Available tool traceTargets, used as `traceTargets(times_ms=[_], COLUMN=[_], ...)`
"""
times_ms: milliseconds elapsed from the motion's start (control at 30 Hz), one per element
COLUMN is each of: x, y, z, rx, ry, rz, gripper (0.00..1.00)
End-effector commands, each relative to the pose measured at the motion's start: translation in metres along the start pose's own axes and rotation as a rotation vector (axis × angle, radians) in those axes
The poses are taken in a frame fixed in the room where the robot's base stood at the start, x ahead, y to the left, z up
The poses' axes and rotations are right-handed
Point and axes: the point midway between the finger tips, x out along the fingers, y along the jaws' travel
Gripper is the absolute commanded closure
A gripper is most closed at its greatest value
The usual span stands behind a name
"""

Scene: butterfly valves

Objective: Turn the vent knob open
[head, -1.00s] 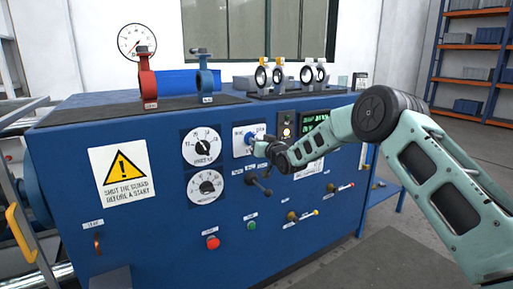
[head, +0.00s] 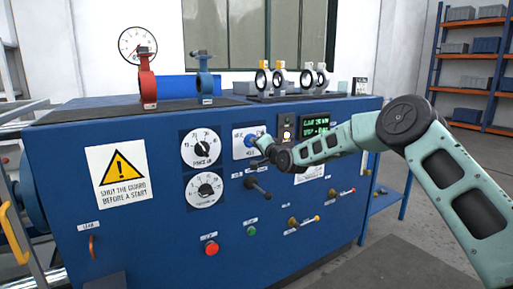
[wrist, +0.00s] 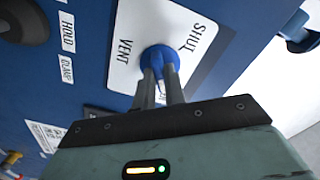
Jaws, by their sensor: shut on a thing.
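The vent knob (wrist: 158,57) is blue and sits on a white plate (wrist: 185,35) marked VENT and SHUT in the wrist view. My gripper (wrist: 161,75) is shut on the knob, with its two grey fingers on either side of it. In the head view the knob's plate (head: 241,148) is on the front of the blue cabinet, and my gripper (head: 262,142) reaches it from the right. The fingers hide part of the knob, and its exact pointing is hard to read.
Two white dials (head: 201,147) are left of the plate. A dark lever (head: 257,186) sticks out below it. A green-lit display (head: 315,125) is to the right. Red (head: 211,248) and green (head: 252,231) buttons are lower down. Open floor (head: 400,255) lies at right.

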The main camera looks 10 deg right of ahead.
Motion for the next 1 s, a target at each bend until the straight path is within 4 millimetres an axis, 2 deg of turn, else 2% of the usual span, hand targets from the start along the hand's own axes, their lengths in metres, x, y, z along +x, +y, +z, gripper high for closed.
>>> traceTargets(times_ms=[267,700,733,800,1000], x=[-0.0001,-0.0002,-0.0002,-0.0002,-0.0001], y=[0.0014,0.0013,0.0013,0.0013,0.0007], z=[0.0012,0.0011,0.0011,0.001,0.0005], rx=[0.07,0.08,0.08,0.079,0.078], ry=[-0.002,-0.002,-0.002,-0.002,-0.001], rz=[0.002,0.002,0.002,0.002,0.001], gripper=[1.0,1.0,0.85,0.66,0.66])
